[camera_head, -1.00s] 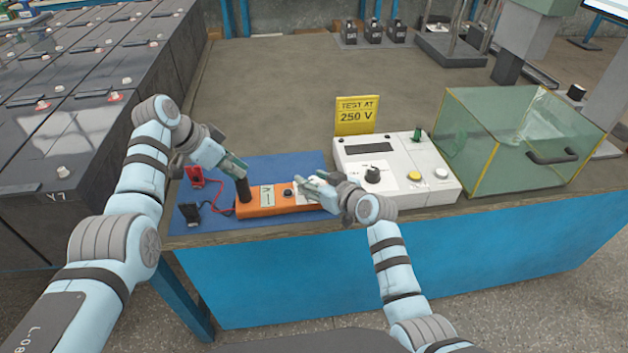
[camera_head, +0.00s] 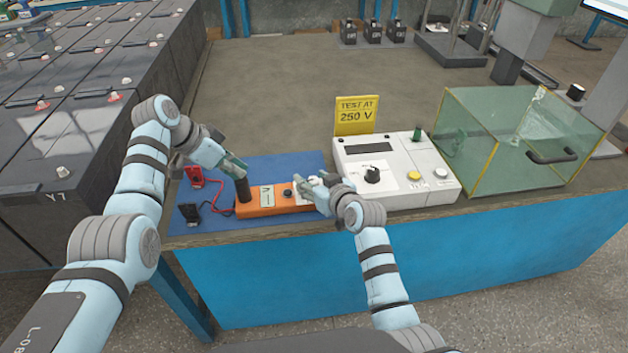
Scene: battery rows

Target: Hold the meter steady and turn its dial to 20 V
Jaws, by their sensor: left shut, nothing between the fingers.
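The orange meter (camera_head: 254,208) lies on a blue mat (camera_head: 282,164), with a pale display (camera_head: 267,196) and a small dark dial (camera_head: 287,193) to the right of it. My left gripper (camera_head: 240,177) is shut with nothing between its fingers, at the meter's left end beside a dark upright piece (camera_head: 243,190). Whether it touches the meter is unclear. My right gripper (camera_head: 303,184) is over the meter's right end, close to the dial, and hides that end. Its finger opening is too small to make out. The dial's setting is unreadable.
Red and black lead clips (camera_head: 202,178) lie left of the meter. A white bench instrument (camera_head: 402,190) with a knob stands to the right, behind it a yellow sign (camera_head: 357,116) reading "TEST AT 250 V". A clear box (camera_head: 515,140) is further right. The table's middle (camera_head: 280,90) is clear.

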